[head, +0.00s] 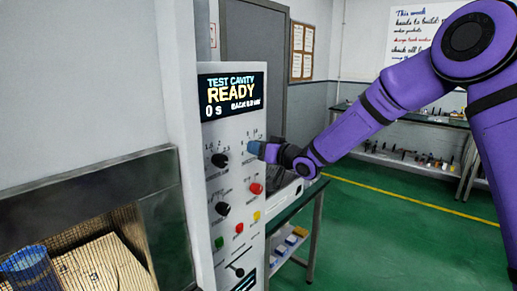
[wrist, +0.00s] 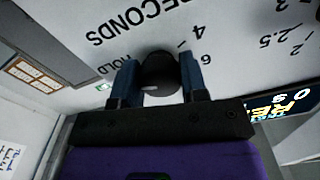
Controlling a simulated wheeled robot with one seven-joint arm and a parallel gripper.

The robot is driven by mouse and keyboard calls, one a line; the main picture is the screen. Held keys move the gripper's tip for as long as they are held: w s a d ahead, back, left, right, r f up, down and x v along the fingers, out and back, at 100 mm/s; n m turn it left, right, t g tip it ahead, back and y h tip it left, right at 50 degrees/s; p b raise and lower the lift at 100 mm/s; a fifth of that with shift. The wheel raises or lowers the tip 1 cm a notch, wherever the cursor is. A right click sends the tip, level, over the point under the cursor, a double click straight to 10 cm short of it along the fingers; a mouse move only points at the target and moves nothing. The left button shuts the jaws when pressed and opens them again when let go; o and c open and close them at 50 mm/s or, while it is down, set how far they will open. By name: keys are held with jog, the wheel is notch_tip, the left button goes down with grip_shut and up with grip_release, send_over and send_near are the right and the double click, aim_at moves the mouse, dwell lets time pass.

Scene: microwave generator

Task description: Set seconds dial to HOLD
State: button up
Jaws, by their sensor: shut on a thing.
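The seconds dial (wrist: 160,74) is a round black knob on the white control panel (wrist: 222,25), and it shows in the wrist view under the upside-down word SECONDS. My gripper (wrist: 158,80) is shut on the dial, with one blue finger on each side. I cannot clearly tell which label the dial points to. In the head view my gripper (head: 262,150) is at the panel's upper right and hides the dial.
The display (head: 232,95) reads TEST CAVITY READY and 0 s. Black knobs (head: 220,160) and a red button (head: 256,188) lie close by on the panel. An open cavity (head: 120,220) is at the left, with a blue cup (head: 28,268) inside. Green floor at the right is clear.

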jog(key=shift+f+m, duration=0.15)
jog(key=shift+m, duration=0.35)
jog(key=o, duration=0.9)
jog(key=shift+o, duration=0.2)
jog(key=shift+s+d, duration=0.1)
jog(key=v, duration=1)
jog(key=shift+s+d, duration=0.2)
jog(key=shift+d, duration=0.05)
